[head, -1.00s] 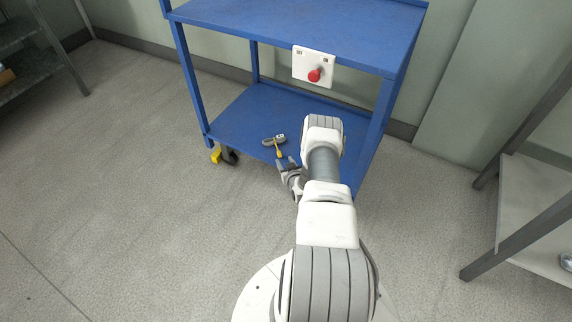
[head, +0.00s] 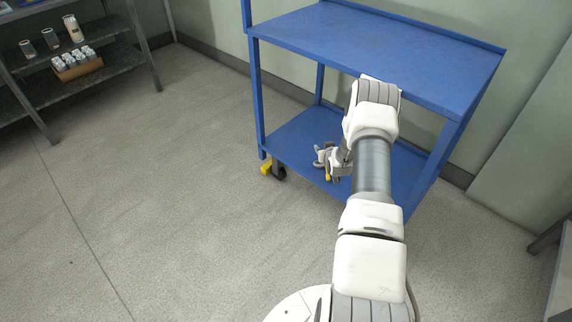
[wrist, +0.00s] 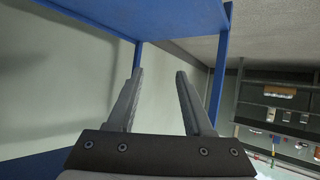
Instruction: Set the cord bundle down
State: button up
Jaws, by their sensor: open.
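A small grey piece with a yellow part (head: 320,157) shows at my gripper, over the front of the blue cart's lower shelf (head: 296,135). It may be the cord bundle, but it is too small and too covered by my wrist to be sure. I cannot tell whether it rests on the shelf or touches my gripper. In the wrist view my gripper (wrist: 159,73) is open, with two grey fingers apart and nothing visible between them. The cord bundle does not show in the wrist view.
The cart's upper shelf (head: 385,45) lies above my gripper, and a blue post (head: 257,95) stands to its left. A yellow-marked caster (head: 267,169) is below. A dark rack (head: 105,60) with a box of bottles (head: 77,66) stands at left. The floor between is clear.

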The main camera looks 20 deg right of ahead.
jog(key=a+r+n+g+y, duration=0.1)
jog(key=a+r, duration=0.5)
jog(key=r, duration=0.7)
jog(key=a+r+g, duration=0.1)
jog(key=a+r, duration=0.4)
jog(key=r, duration=0.8)
jog(key=s+a+r+g, duration=0.1)
jog(key=s+a+r, duration=0.9)
jog(key=s+r, duration=0.15)
jog(key=s+a+r+g+y, duration=0.1)
jog(key=s+a, duration=0.3)
jog(key=s, duration=0.4)
jog(key=s+a+r+n+g+y, duration=0.1)
jog(key=s+a, duration=0.3)
jog(key=s, duration=0.5)
jog(key=s+a+r+y, duration=0.1)
jog(key=s+a, duration=0.3)
jog(key=s, duration=0.5)
jog(key=shift+s+r+n+g, duration=0.2)
jog(key=shift+r+n+g, duration=0.2)
jog(key=shift+r, duration=0.15)
jog(key=shift+r, duration=0.1)
notch_tip(320, 180, up, 28)
jog(key=p, duration=2.8)
jog(key=shift+r, duration=0.2)
